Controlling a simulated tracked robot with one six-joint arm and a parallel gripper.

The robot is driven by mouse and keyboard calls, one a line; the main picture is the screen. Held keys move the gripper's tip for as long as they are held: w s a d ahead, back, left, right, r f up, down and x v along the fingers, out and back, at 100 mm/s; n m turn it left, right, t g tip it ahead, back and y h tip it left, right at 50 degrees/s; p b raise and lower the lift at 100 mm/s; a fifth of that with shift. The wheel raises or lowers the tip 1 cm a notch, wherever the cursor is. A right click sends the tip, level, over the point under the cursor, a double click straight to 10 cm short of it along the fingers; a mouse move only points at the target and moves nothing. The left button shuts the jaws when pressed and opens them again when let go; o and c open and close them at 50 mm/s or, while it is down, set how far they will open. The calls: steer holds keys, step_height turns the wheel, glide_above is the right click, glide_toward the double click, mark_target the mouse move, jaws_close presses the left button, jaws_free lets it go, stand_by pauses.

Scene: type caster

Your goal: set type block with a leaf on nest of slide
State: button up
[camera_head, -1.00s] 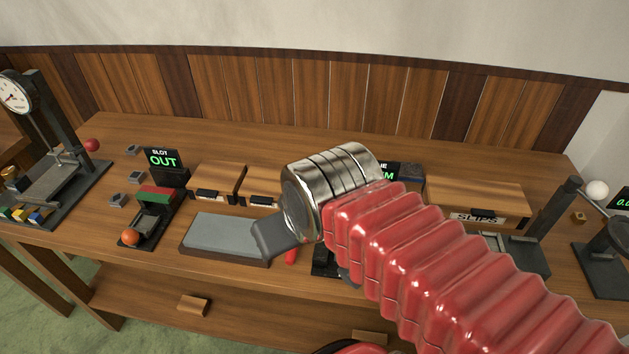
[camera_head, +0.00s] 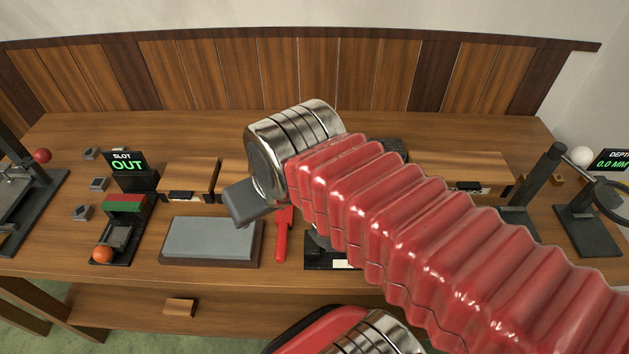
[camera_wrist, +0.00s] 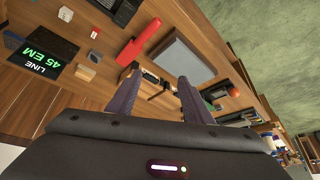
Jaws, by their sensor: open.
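My gripper (camera_wrist: 158,82) is open with nothing between its two dark fingers, above the bench in the wrist view. In the head view one grey finger (camera_head: 243,204) shows over the grey slab's right side. Small grey blocks (camera_head: 98,184) stand at the bench's left side; their faces are too small to show a leaf. Small pale blocks (camera_wrist: 95,57) also lie near the line display in the wrist view. A dark device with an orange knob (camera_head: 103,254) and a green and red top (camera_head: 125,205) stands beside the SLOT OUT display (camera_head: 123,162); it may be the slide. I cannot make out a nest.
A grey slab (camera_head: 210,238) lies in a wooden tray mid-bench, with a red handle (camera_head: 283,235) to its right. Wooden boxes (camera_head: 190,178) stand behind. A stand and a magnifier (camera_head: 608,200) are at the right. My red arm hides much of the centre-right bench.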

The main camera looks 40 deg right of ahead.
steer(key=shift+o, duration=0.7)
steer(key=shift+w+d+r+m, duration=0.1)
steer(key=shift+w+d+m, duration=0.25)
steer(key=shift+m, duration=0.05)
steer(key=w+d+f+m+g, duration=0.2)
steer(key=w+d+m, duration=0.5)
steer(key=d+m, duration=0.3)
steer(key=w+d+f+m+g, duration=0.3)
steer(key=w+d+m, duration=0.4)
steer(key=d+m, duration=0.4)
steer(key=m, duration=0.3)
steer(key=shift+g, duration=0.3)
step_height(320, 180, down, 8)
steer(key=shift+f, duration=0.3)
steer(key=shift+f, duration=0.1)
